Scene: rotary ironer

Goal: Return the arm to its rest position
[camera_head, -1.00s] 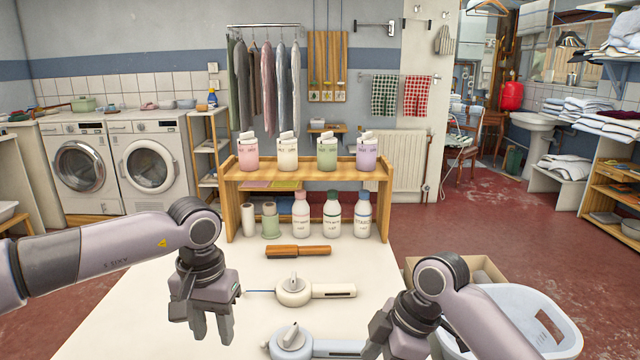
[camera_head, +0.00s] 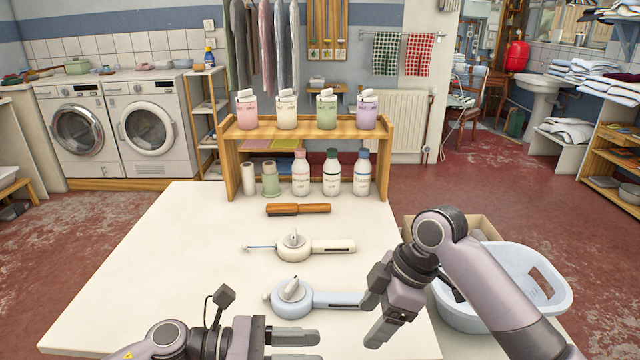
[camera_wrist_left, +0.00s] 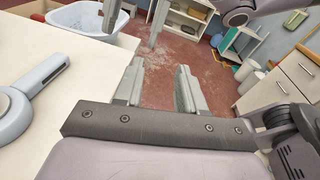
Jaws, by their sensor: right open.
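My left gripper (camera_head: 314,347) is low at the front edge of the head view, empty, with its fingers apart and pointing right. Its two parted fingers also show in the left wrist view (camera_wrist_left: 158,70), with nothing between them. My right gripper (camera_head: 370,318) is open and empty, pointing down near the table's right edge. It is just right of the handle of a light blue round-headed tool (camera_head: 292,300); I cannot tell if they touch. A cream round-headed tool (camera_head: 294,244) with a thin blue tip lies farther back on the white table (camera_head: 150,270).
A wooden shelf (camera_head: 228,170) with several bottles and tubs stands at the table's back. A brown-handled brush (camera_head: 298,209) lies before it. A pale blue basket (camera_head: 520,262) and a cardboard box (camera_head: 484,228) are at the right. The table's left half is clear.

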